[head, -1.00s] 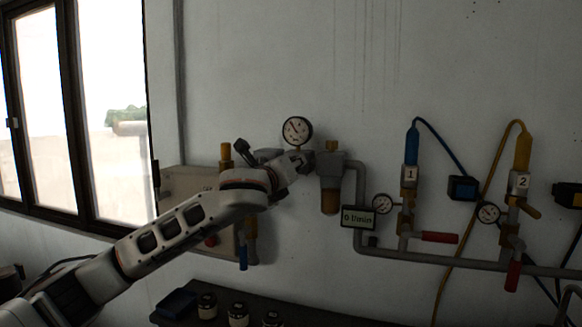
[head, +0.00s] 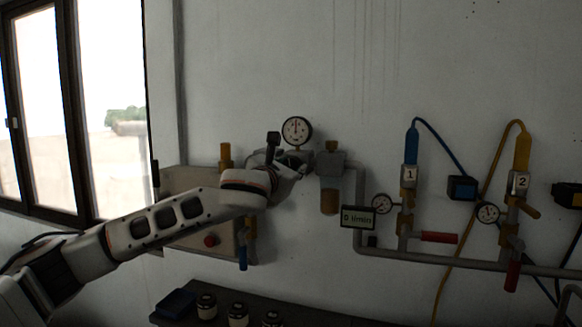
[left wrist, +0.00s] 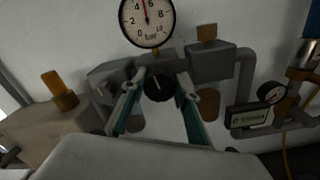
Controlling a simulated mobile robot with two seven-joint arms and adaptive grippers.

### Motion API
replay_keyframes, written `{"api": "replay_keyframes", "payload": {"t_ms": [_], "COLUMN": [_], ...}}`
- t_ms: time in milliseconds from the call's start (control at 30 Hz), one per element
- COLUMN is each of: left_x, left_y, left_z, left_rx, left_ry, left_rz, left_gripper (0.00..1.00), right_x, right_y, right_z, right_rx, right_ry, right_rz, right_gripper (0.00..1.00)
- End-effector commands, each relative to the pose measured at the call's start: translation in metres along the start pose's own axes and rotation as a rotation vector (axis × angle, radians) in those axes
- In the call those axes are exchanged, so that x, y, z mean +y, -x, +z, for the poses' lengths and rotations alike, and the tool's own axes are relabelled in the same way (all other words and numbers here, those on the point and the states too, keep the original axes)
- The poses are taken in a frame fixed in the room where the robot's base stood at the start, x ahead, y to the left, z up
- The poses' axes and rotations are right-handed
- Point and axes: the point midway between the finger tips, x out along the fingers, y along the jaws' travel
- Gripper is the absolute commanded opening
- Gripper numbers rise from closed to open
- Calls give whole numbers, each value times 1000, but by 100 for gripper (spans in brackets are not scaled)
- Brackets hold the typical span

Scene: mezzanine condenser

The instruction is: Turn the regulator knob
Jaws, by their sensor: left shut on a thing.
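The regulator knob (left wrist: 158,85) is a dark round knob with a pale mark, under the pressure gauge in the left wrist view. My left gripper (left wrist: 161,79) is shut on it, with one finger on each side. In the head view my left gripper (head: 299,166) reaches the regulator below the gauge and hides the knob. The round white gauge (head: 296,131) has its needle pointing about straight up. In the left wrist view the gauge (left wrist: 147,18) is marked in bar, its needle near 5. My right gripper is not in view.
Right of the regulator hangs a filter with an amber bowl (head: 330,200). A small display (head: 359,217) reads 0 l/min. Pipes, red-handled valves (head: 439,238) and small gauges continue to the right. A box with a red button (head: 211,240) is behind my left arm. Jars stand on a shelf (head: 310,314) below.

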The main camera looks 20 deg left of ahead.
Motion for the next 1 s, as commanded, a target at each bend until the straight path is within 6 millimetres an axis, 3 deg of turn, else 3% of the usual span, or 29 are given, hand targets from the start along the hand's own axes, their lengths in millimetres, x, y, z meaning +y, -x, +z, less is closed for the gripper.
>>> {"api": "replay_keyframes", "payload": {"t_ms": [333, 900, 933, 967, 1000], "left_x": [-1, -1, -1, -1, -1], "left_y": [0, 0, 0, 0, 0], "left_z": [-1, -1, -1, -1, -1], "left_rx": [1, 2, 2, 2, 1], "left_ry": [-148, -176, -176, -176, -176], "left_rz": [-1, -2, -2, -1, -1], "left_gripper": [8, 8, 38, 45, 47], "right_x": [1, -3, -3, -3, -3], "right_y": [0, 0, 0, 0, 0], "right_z": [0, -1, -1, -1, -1], "right_rx": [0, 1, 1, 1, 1], "right_ry": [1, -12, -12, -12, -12], "right_rz": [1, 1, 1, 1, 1], "right_gripper": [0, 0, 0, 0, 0]}}
